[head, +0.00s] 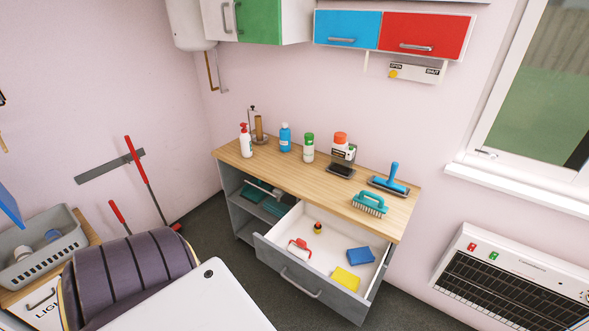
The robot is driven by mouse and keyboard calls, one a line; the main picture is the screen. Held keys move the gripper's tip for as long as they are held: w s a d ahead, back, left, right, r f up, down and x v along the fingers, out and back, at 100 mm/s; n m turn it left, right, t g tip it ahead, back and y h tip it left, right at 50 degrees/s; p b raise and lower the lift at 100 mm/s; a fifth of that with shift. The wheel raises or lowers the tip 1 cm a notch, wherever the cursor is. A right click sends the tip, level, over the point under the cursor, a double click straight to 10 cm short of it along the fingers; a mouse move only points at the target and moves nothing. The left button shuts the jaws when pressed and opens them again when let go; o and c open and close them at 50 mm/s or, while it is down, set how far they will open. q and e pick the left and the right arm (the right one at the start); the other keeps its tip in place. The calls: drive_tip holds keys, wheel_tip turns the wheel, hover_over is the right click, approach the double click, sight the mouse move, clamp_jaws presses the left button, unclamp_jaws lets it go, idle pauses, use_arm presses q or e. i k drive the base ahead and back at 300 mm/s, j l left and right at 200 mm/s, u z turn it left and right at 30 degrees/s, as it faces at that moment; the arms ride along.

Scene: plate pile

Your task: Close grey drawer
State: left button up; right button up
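The grey drawer (310,288) is pulled out of the lower right of the wooden-topped cabinet (228,154) in the head view. Its front has a curved metal handle (301,283). Inside the white drawer lie a blue sponge (360,255), a yellow sponge (345,278), a red and white item (299,248) and a small dark bottle with a red top (317,227). Neither of my grippers shows in the head view.
A heater (515,275) hangs on the right wall. A grey basket (44,252) is at the left. Dark floor lies in front of the cabinet.

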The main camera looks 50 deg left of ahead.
sight(329, 248)
drive_tip(key=i+u, duration=0.1)
drive_tip(key=u, duration=0.35)
drive_tip(key=i+u, duration=0.15)
drive_tip(key=u, duration=0.35)
drive_tip(key=l+u, duration=0.15)
drive_tip(key=u, duration=0.3)
drive_tip(key=i+l+u, duration=0.15)
drive_tip(key=u, duration=0.3)
